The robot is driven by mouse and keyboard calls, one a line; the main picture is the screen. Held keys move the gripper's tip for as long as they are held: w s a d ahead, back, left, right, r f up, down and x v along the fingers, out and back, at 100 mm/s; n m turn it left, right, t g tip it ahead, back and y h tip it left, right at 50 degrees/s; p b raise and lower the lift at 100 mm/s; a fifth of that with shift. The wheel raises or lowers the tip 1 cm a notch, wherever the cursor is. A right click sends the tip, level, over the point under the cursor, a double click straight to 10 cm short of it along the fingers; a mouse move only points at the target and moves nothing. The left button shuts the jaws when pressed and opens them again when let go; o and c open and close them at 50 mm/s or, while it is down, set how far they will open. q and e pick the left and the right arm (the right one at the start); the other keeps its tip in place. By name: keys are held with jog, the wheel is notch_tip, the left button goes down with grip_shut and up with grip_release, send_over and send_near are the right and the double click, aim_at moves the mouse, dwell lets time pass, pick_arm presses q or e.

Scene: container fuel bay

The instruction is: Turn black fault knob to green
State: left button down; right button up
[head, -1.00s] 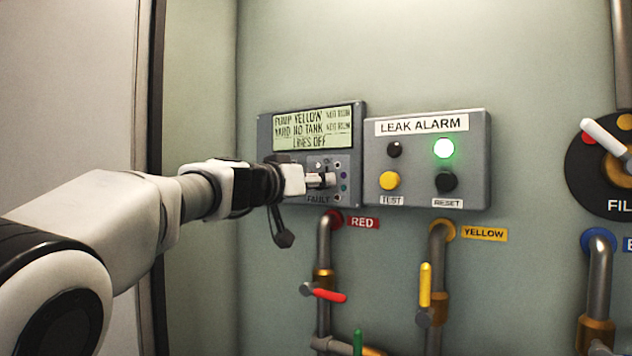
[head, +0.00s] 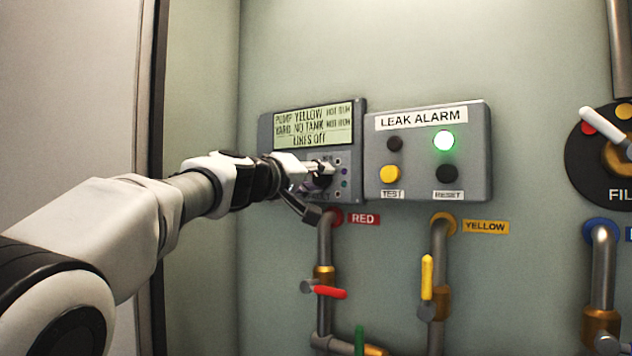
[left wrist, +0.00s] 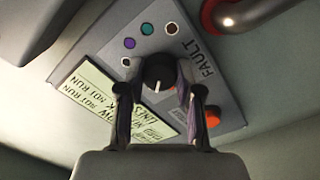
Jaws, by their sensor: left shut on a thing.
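The black fault knob (left wrist: 159,70) sits on the grey panel beside the printed word FAULT. A white line on it runs toward the bottom of the left wrist view, on the side away from the arc of dots. The dots include a blue-green one (left wrist: 147,29), a purple one (left wrist: 129,43), a dark red-brown one (left wrist: 171,28) and a whitish one (left wrist: 126,62). My left gripper (left wrist: 160,88) is shut on the knob, one finger on each side. In the head view the left gripper (head: 322,170) largely hides the knob. My right gripper is not in view.
The panel's display (head: 313,127) is above the knob. The leak alarm box (head: 428,152) stands close to the right, its green lamp (head: 443,141) lit. Below are the red-tagged pipe (head: 325,245) and yellow-tagged pipe (head: 438,255). A round dial (head: 590,165) is farther right.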

pick_arm(q)
jog(key=n, duration=0.3)
jog(key=shift+r, duration=0.1)
jog(key=n, duration=0.3)
jog(key=shift+r+n, duration=0.15)
jog(key=shift+n, duration=0.15)
jog(key=n, duration=0.3)
jog(key=shift+s+n, duration=0.1)
jog(key=shift+n, duration=0.2)
jog(key=shift+r+n+p, duration=0.2)
jog(key=shift+n+p, duration=0.35)
jog(key=shift+n, duration=1.15)
jog(key=shift+r, duration=0.1)
jog(key=c, duration=1)
grip_release()
jog(key=shift+o, duration=1.2)
jog(key=shift+d+f, duration=0.1)
jog(key=shift+f, duration=0.1)
